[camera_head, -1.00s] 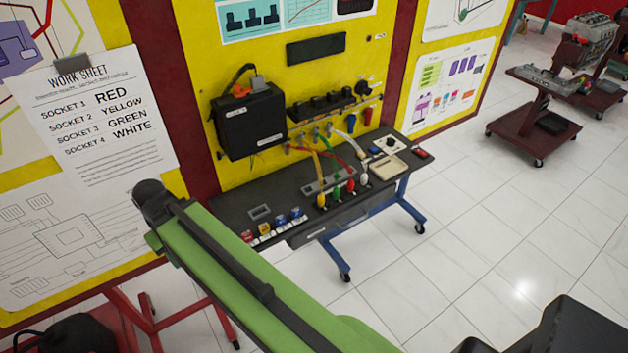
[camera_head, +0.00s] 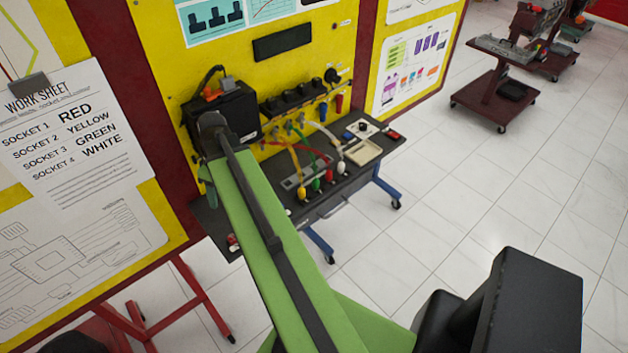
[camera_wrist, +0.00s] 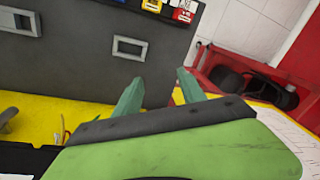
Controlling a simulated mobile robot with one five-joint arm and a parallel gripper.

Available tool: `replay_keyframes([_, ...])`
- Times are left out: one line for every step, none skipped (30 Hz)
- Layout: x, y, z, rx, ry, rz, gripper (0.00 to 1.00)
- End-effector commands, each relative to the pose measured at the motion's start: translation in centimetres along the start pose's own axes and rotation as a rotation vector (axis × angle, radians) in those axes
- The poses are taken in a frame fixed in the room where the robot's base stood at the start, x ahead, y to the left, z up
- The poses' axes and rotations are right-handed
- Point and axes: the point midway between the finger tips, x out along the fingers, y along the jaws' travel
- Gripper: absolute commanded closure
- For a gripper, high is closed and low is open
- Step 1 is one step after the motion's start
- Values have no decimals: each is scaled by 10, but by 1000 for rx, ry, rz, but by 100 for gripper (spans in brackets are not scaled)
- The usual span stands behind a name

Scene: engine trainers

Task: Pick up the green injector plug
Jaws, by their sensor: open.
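The green injector plug (camera_head: 316,185) stands on the dark bench, between the yellow plug (camera_head: 302,194) and the red plug (camera_head: 329,176), with a green cable running up from it. The white plug (camera_head: 341,167) ends the row on the right. My green arm reaches over the bench's left part, with its end left of the plugs. In the wrist view my gripper (camera_wrist: 158,84) is open, its two green fingers apart with nothing between them. The green plug does not show in the wrist view.
The dark bench (camera_head: 345,191) stands against the yellow board (camera_head: 350,92) with a black box (camera_head: 236,112) on it. A beige tray (camera_head: 362,151) is right of the plugs. The wrist view shows small coloured blocks (camera_wrist: 183,11) and a rectangular slot (camera_wrist: 130,47).

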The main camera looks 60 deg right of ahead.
Motion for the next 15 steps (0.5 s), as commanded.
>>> replay_keyframes([-23,36,22,-9,25,-11,52])
replay_keyframes([-32,57,38,-27,43,-17,52])
replay_keyframes([-45,82,60,-53,69,-23,52])
replay_keyframes([-55,101,79,-71,89,-24,52])
replay_keyframes([-64,119,98,-91,111,-24,52])
replay_keyframes([-76,140,124,-118,139,-20,52])
replay_keyframes([-85,154,144,-138,159,-16,52])
replay_keyframes([-93,167,163,-158,178,-9,52])
replay_keyframes([-102,182,188,-181,202,1,52])
replay_keyframes([-109,191,205,-199,218,10,52])
replay_keyframes([-115,199,222,-215,233,19,52])
replay_keyframes([-121,208,241,-233,249,31,52])
replay_keyframes([-125,213,254,-246,260,40,52])
replay_keyframes([-128,217,264,-257,269,48,52])
replay_keyframes([-132,221,276,-269,278,57,52])
